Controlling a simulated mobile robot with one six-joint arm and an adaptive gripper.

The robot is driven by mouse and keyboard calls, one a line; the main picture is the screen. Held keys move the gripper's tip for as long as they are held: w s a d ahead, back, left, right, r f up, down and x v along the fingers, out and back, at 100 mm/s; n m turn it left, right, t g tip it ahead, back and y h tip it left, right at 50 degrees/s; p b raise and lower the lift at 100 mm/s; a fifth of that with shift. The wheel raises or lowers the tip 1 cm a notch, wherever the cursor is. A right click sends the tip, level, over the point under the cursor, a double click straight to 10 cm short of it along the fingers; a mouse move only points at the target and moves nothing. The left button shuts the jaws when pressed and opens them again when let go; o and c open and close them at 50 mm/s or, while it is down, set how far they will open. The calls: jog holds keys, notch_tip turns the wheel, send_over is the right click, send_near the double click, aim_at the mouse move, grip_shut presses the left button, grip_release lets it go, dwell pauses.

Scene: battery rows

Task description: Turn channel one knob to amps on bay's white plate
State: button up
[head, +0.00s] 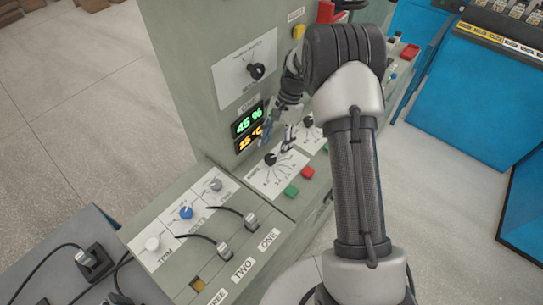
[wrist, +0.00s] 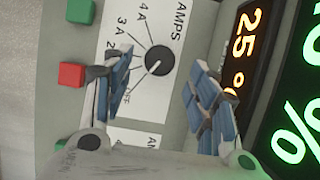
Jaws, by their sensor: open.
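A white plate (wrist: 140,30) marked AMPS, with 4A, 3A and OFF around a dial, shows in the wrist view. Its black knob (wrist: 158,60) sits between my open fingers in the picture; I see no contact. My gripper (wrist: 160,82) is open and empty, one blue-padded finger on each side. In the head view my gripper (head: 276,133) is over the bay's shelf, near a white dial plate (head: 285,180) with a black knob (head: 271,158). A second black knob (head: 308,121) is farther back, partly behind my arm. I cannot tell which knob is channel one.
Green (head: 291,191) and red (head: 307,173) buttons flank the plates. Lit displays (head: 249,121) stand upright close to my gripper. An upper dial (head: 256,71) is above them. A lower shelf holds a blue knob (head: 186,213) and cable plugs (head: 251,221) near labels ONE and TWO.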

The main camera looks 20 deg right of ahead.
aim_at(271, 158)
jog(key=shift+b+x, duration=0.4)
jog(key=shift+x, duration=1.8)
jog(key=shift+c, duration=0.3)
jog(key=c, duration=1)
